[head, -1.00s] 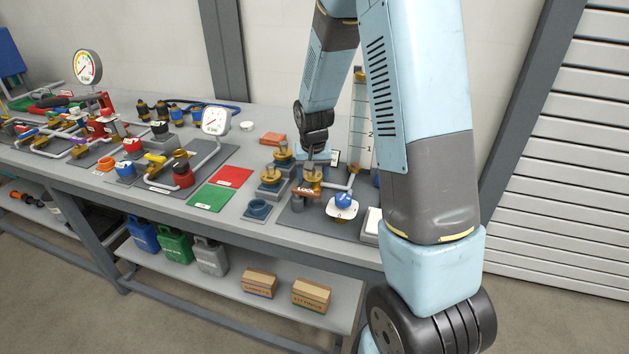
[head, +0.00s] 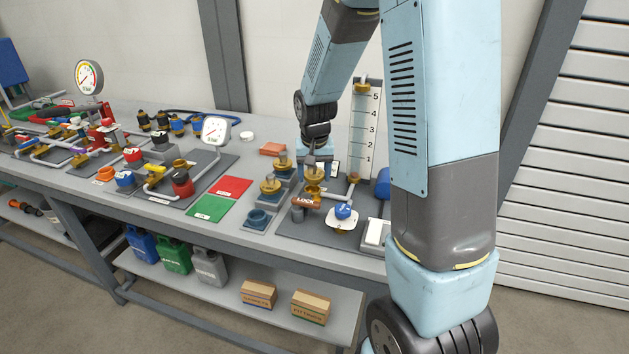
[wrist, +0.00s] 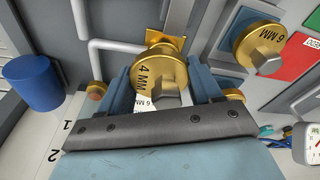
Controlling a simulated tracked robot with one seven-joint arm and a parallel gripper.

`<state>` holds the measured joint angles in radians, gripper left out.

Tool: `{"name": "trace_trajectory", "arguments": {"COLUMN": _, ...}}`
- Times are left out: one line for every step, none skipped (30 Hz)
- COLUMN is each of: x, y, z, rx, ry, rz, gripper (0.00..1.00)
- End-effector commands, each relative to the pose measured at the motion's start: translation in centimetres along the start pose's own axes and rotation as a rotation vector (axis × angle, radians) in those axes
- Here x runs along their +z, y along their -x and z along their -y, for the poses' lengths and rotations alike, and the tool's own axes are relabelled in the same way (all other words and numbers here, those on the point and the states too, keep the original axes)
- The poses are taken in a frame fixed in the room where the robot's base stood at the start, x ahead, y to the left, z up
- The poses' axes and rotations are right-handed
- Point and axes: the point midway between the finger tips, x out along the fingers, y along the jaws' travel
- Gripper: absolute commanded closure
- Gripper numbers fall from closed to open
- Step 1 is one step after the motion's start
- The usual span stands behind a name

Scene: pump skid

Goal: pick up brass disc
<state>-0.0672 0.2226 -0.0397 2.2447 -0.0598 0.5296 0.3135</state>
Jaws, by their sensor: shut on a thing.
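My gripper (wrist: 160,95) is shut on a brass disc (wrist: 157,72) marked 4 MM, with one blue finger on each side of its hexagonal knob. In the head view the disc (head: 313,173) shows small under my gripper (head: 312,163), close above the brass fitting (head: 313,189) by the orange LOCK tag (head: 306,202). The square brass plate (wrist: 168,42) of that fitting shows partly behind the disc in the wrist view. A second brass disc (wrist: 258,45), marked 6 MM, sits apart to the right. Two brass discs (head: 271,187) (head: 283,163) stand on blue-grey blocks in the head view.
A grey pipe (wrist: 110,45) and a blue cylinder (wrist: 32,82) stand near the gripper. A blue knob (head: 343,211) and a tall scale (head: 364,130) are to the right. Red (head: 235,186) and green (head: 209,207) mats lie flat and empty on the bench at left.

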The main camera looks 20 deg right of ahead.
Motion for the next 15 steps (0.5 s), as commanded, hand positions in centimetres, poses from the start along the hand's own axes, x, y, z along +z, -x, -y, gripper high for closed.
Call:
{"name": "trace_trajectory", "arguments": {"x": 0.5, "y": 1.0, "z": -0.1, "rx": -0.001, "ry": 0.000, "rz": -0.003, "gripper": 0.72}}
{"name": "trace_trajectory", "arguments": {"x": 0.9, "y": 1.6, "z": -0.1, "rx": -0.001, "ry": 0.000, "rz": -0.003, "gripper": 0.72}}
{"name": "trace_trajectory", "arguments": {"x": 1.2, "y": 2.3, "z": -0.2, "rx": -0.001, "ry": 0.000, "rz": -0.005, "gripper": 0.72}}
{"name": "trace_trajectory", "arguments": {"x": 1.6, "y": 2.8, "z": -0.2, "rx": -0.001, "ry": 0.000, "rz": -0.004, "gripper": 0.72}}
{"name": "trace_trajectory", "arguments": {"x": 1.9, "y": 3.3, "z": -0.3, "rx": -0.001, "ry": 0.000, "rz": -0.004, "gripper": 0.72}}
{"name": "trace_trajectory", "arguments": {"x": 2.3, "y": 4.0, "z": -0.4, "rx": -0.001, "ry": 0.000, "rz": -0.004, "gripper": 0.72}}
{"name": "trace_trajectory", "arguments": {"x": 3.0, "y": 4.3, "z": -0.5, "rx": -0.001, "ry": 0.001, "rz": -0.002, "gripper": 0.72}}
{"name": "trace_trajectory", "arguments": {"x": 3.5, "y": 4.6, "z": -0.6, "rx": -0.001, "ry": 0.001, "rz": -0.002, "gripper": 0.72}}
{"name": "trace_trajectory", "arguments": {"x": 4.2, "y": 5.0, "z": -0.7, "rx": -0.001, "ry": 0.001, "rz": -0.001, "gripper": 0.72}}
{"name": "trace_trajectory", "arguments": {"x": 4.7, "y": 5.3, "z": -0.8, "rx": -0.001, "ry": 0.001, "rz": -0.001, "gripper": 0.72}}
{"name": "trace_trajectory", "arguments": {"x": 5.2, "y": 5.7, "z": -0.8, "rx": -0.001, "ry": 0.001, "rz": -0.002, "gripper": 0.72}}
{"name": "trace_trajectory", "arguments": {"x": 5.8, "y": 6.0, "z": -0.9, "rx": -0.001, "ry": 0.000, "rz": -0.002, "gripper": 0.72}}
{"name": "trace_trajectory", "arguments": {"x": 6.2, "y": 6.3, "z": -1.0, "rx": -0.001, "ry": 0.000, "rz": -0.002, "gripper": 0.72}}
{"name": "trace_trajectory", "arguments": {"x": 6.7, "y": 6.6, "z": -1.1, "rx": -0.001, "ry": -0.001, "rz": -0.002, "gripper": 0.72}}
{"name": "trace_trajectory", "arguments": {"x": 7.2, "y": 6.9, "z": -1.1, "rx": -0.001, "ry": -0.001, "rz": -0.001, "gripper": 0.72}}
